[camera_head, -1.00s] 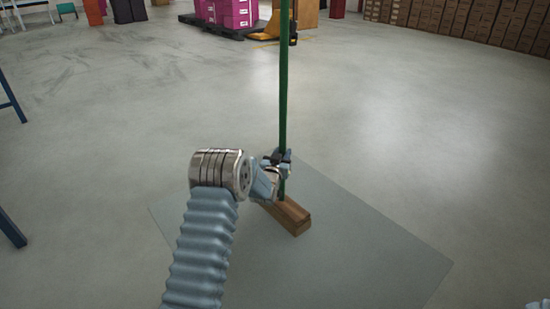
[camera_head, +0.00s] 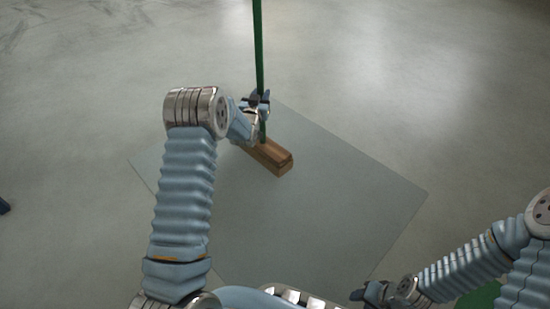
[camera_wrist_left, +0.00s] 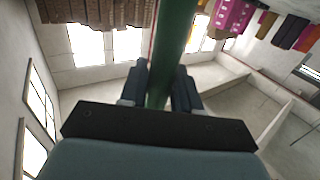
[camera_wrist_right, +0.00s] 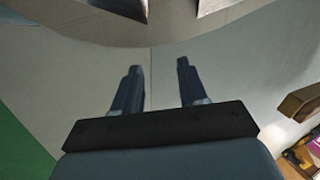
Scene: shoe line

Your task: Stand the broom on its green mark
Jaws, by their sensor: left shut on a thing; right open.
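The broom has a green handle (camera_head: 259,45) and a brown wooden head (camera_head: 268,157). It stands upright over the grey mat (camera_head: 300,225); I cannot tell whether its head touches the mat. My left gripper (camera_head: 261,101) is shut on the handle a little above the head, and the handle (camera_wrist_left: 172,45) also runs between its fingers in the left wrist view. A green patch (camera_head: 480,297), perhaps the green mark, shows at the lower right, partly hidden by my right arm. Green also shows in the right wrist view (camera_wrist_right: 22,150). My right gripper (camera_head: 362,293) is open and empty, low near the mat's front edge.
Bare grey floor (camera_head: 450,90) lies around the mat, clear behind and to the right. A brown block (camera_wrist_right: 300,103) shows at the right of the right wrist view; I cannot tell what it is.

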